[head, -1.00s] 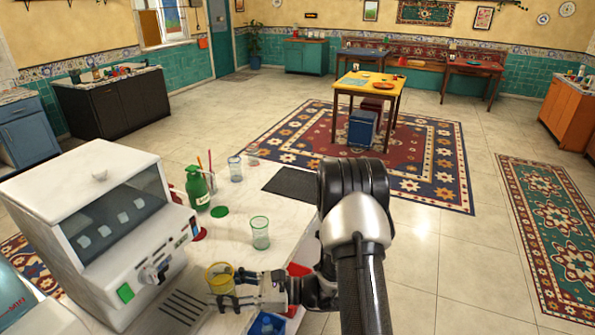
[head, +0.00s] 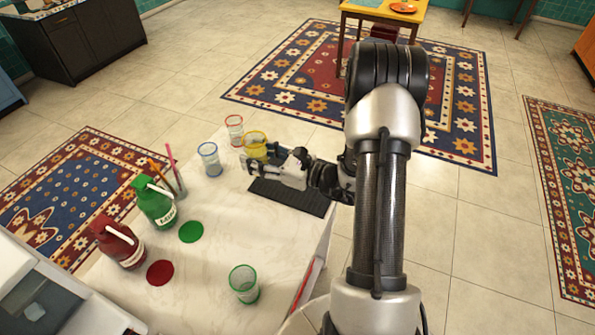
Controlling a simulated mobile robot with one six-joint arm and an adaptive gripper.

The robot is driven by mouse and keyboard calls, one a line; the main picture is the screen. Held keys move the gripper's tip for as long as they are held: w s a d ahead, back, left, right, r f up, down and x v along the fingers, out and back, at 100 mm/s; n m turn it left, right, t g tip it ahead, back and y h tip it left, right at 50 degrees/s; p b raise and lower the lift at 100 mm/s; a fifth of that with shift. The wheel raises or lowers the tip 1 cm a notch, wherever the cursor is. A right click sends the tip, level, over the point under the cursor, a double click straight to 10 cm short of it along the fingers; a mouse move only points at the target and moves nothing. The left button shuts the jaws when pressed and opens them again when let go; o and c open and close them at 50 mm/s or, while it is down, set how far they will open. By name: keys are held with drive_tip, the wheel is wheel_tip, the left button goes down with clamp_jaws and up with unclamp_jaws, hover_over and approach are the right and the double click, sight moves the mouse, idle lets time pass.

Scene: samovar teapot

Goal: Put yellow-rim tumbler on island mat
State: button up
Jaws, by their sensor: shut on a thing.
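The yellow-rim tumbler (head: 256,143) is clear with a yellow tint. My gripper (head: 257,163) is shut on it from the right, and its fingers and wrist hide the tumbler's lower part. The dark island mat (head: 290,196) lies on the white counter, just below the gripper in the picture. The tumbler shows beyond the mat's far left edge. I cannot tell how high it is above the counter.
A red-rim tumbler (head: 234,130) and a blue-rim tumbler (head: 209,158) stand close left of the held one. A green-rim tumbler (head: 244,284) stands nearer. Green (head: 155,202) and red (head: 118,243) bottles and round green (head: 191,231) and red (head: 160,273) coasters are left.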

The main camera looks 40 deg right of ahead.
drive_tip(key=d+r+m+t+h, duration=0.2)
drive_tip(key=d+r+m+h, duration=0.25)
drive_tip(key=d, duration=0.65)
drive_tip(key=shift+h, duration=0.55)
drive_tip(key=shift+w+d+f+b, duration=0.15)
drive_tip(key=shift+f+b, duration=0.75)
drive_tip(key=shift+f, duration=2.45)
drive_tip(key=shift+w+d+f+b, duration=0.1)
drive_tip(key=shift+f+b, duration=0.85)
drive_tip(key=shift+f, duration=2.35)
drive_tip(key=shift+w+d+f+b, duration=0.15)
drive_tip(key=shift+f+b, duration=0.75)
drive_tip(key=shift+f, duration=2.45)
drive_tip(key=shift+s, duration=0.1)
drive_tip(key=shift+f, duration=0.15)
drive_tip(key=o, duration=1.1)
